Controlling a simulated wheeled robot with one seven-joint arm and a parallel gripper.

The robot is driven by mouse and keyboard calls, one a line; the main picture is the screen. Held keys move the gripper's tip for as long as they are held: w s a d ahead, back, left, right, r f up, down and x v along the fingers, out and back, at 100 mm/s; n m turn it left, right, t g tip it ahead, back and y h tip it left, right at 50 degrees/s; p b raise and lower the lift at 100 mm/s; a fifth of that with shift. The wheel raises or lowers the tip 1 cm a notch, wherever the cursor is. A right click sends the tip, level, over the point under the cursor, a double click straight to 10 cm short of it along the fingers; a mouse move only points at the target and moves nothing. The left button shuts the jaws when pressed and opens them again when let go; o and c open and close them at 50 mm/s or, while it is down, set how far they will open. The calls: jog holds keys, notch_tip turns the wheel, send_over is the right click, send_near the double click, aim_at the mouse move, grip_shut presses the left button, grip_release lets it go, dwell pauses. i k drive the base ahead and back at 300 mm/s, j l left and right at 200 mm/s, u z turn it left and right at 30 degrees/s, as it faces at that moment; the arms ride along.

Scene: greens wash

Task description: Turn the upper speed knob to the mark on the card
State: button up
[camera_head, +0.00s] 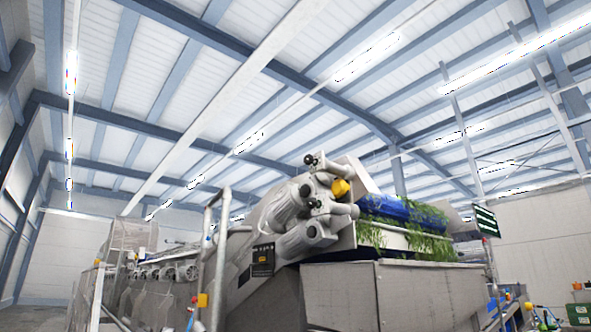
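A grey washing machine with a cluster of motor drums (300,225) stands in the middle of the view. A small black knob or handwheel (311,159) sticks out at the top of the cluster. A second, lower black knob (315,205) sits below it. Both are too small to read their setting. A dark plate or box (263,260) with small orange and light marks is on the machine's side, left of the motors. I cannot tell whether it is the card. My gripper is not in view.
A metal handrail (222,245) rises left of the motors. A steel tank (390,290) fills the lower right front. Greens (430,245) hang by a blue roller (395,207). A dark sign (486,220) and green crates (579,313) are at right.

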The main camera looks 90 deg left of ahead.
aim_at(308, 160)
jog(key=k+j+u, duration=0.15)
jog(key=j+u, duration=0.75)
jog(key=k+l, duration=0.05)
jog(key=l, duration=0.05)
